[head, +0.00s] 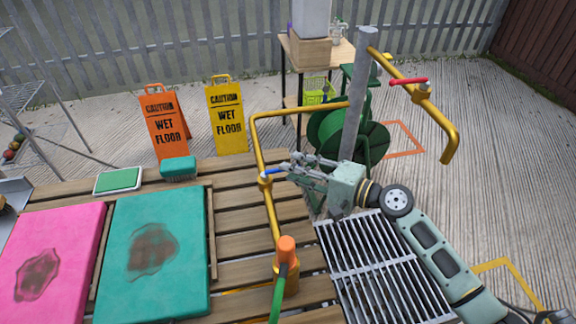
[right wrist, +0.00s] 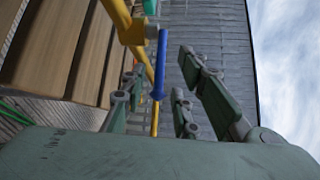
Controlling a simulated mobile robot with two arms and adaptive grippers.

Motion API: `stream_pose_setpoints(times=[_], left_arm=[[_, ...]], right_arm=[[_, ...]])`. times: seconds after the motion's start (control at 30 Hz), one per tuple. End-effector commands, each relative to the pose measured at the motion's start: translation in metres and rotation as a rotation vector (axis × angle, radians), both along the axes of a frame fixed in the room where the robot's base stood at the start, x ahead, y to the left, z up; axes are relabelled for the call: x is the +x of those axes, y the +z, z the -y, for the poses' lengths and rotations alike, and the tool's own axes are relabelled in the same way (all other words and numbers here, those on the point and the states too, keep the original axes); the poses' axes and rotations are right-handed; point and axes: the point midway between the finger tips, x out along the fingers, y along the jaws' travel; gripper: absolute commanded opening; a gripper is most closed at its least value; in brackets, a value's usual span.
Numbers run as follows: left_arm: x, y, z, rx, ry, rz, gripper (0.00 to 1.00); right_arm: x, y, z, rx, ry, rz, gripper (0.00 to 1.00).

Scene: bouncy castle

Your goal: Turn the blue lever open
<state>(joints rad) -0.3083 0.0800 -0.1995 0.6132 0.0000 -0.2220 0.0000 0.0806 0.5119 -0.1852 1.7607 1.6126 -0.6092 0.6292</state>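The blue lever (head: 272,171) sits on a valve on the yellow pipe (head: 262,148), and points right from the pipe in the head view. My right gripper (head: 291,167) is at the lever's free end, its fingers pointing toward the pipe. In the right wrist view the blue lever (right wrist: 161,62) hangs down from the yellow valve body into the space between the spread fingers of my gripper (right wrist: 162,88). The fingers are open, and I see no finger closed on the lever. Contact cannot be told. My left gripper is not in view.
A red lever (head: 408,81) is on another yellow pipe at the right. A grey post (head: 357,95) and a green hose reel (head: 345,135) stand behind my right arm. An orange hose connector (head: 286,250) is below. Stained pink (head: 60,230) and teal (head: 180,212) pads lie left on the slats.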

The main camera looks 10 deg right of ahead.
Motion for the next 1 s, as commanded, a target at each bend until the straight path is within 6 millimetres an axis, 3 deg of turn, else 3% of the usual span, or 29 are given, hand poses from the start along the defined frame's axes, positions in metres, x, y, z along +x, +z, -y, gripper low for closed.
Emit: stream_pose_setpoints(times=[0.2, 0.5, 0.83, 1.0], left_arm=[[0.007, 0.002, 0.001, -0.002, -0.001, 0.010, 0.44], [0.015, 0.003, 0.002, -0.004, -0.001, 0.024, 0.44], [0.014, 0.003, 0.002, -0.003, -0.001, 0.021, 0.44], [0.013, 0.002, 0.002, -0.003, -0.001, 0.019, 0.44]], right_arm=[[0.016, -0.003, -0.016, -0.001, -0.001, 0.001, 0.28], [0.018, -0.005, -0.018, -0.003, -0.001, 0.000, 0.28], [0.018, -0.005, -0.018, -0.003, -0.001, 0.000, 0.00], [0.018, -0.005, -0.018, -0.002, -0.002, -0.001, 0.00]])
